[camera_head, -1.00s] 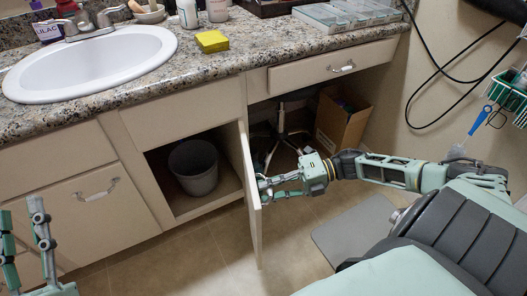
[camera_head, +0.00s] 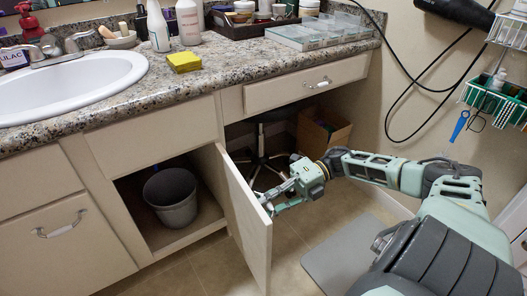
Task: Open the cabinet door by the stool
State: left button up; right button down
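The cabinet door (camera_head: 243,215) stands swung out from the vanity, and the cabinet opening (camera_head: 142,190) to its left is uncovered. A grey bin (camera_head: 171,198) stands inside. My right gripper (camera_head: 272,202) is at the right-hand face of the door near its free edge. Its fingertips are partly hidden by the door, so I cannot tell whether they grip anything. My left gripper is out of view.
A cardboard box (camera_head: 322,132) sits in the knee space behind my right arm. A grey mat (camera_head: 345,250) lies on the floor at right. The sink counter (camera_head: 235,72) overhangs the cabinet. Black cords hang on the right wall. Tiled floor before the cabinet is clear.

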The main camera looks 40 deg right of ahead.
jog(key=shift+d, duration=0.2)
jog(key=shift+d+g+b, duration=0.15)
jog(key=shift+g+b, duration=0.15)
jog(key=c, duration=1.8)
grip_release()
jog(key=v, duration=1.2)
